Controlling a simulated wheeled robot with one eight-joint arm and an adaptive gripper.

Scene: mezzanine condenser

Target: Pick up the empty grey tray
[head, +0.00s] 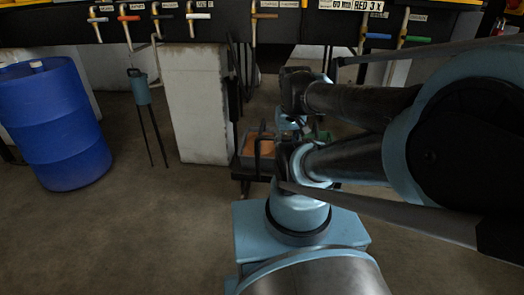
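No grey tray that I can be sure is empty shows in the head view. A small grey bin or tray (244,160) sits low on a dark stand near the middle, with something orange-brown in it. My arm covers its right side. My arm (400,140) fills the right half of the view, with blue-grey joints and dark links. I cannot make out my gripper or its fingers.
A blue barrel (55,125) stands at the left. A pale pillar (196,105) stands left of the bin. A thin-legged blue-grey stand (140,88) is between them. A dark header with coloured valve handles (200,17) crosses the top. The front-left floor is clear.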

